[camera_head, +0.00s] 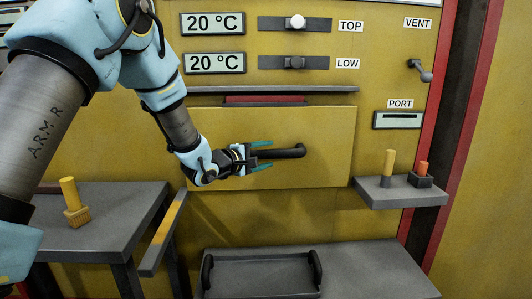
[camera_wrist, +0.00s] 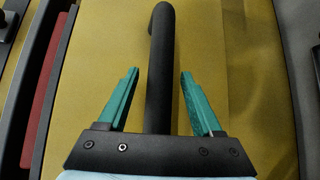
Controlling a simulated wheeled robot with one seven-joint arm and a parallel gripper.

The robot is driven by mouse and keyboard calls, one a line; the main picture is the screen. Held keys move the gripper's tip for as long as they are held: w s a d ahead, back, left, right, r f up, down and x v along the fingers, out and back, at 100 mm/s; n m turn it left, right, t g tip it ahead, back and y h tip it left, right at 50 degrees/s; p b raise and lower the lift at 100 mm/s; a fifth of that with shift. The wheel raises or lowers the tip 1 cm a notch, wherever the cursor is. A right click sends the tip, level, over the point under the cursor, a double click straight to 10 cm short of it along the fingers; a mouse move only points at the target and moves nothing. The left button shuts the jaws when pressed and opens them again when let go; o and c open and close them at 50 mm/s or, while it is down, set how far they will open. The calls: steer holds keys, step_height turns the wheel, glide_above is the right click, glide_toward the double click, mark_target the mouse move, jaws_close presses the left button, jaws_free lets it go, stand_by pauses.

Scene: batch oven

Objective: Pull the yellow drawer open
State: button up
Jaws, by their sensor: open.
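The yellow drawer (camera_head: 325,165) is a flat yellow front panel in the middle of the oven, with a black bar handle (camera_head: 290,152) across it. My gripper (camera_head: 262,155) is at the handle's left part, with its teal fingers apart. In the wrist view the handle (camera_wrist: 161,60) runs lengthwise between the two open fingers (camera_wrist: 158,100), with a gap on each side. I see no finger touching it. The drawer front (camera_wrist: 225,50) fills the background there. In the head view the gripper body hides the handle's left end.
A dark ledge with a red strip (camera_head: 265,99) runs above the drawer. A side table (camera_head: 110,205) with a brush stands left, beside a slanted yellow-and-grey bar (camera_head: 165,230). A small shelf (camera_head: 400,192) holds two items at right. A black tray (camera_head: 262,272) lies on a grey table below.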

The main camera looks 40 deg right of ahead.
steer(key=shift+d, duration=0.2)
steer(key=shift+c, duration=0.3)
jaws_close()
stand_by(1.1)
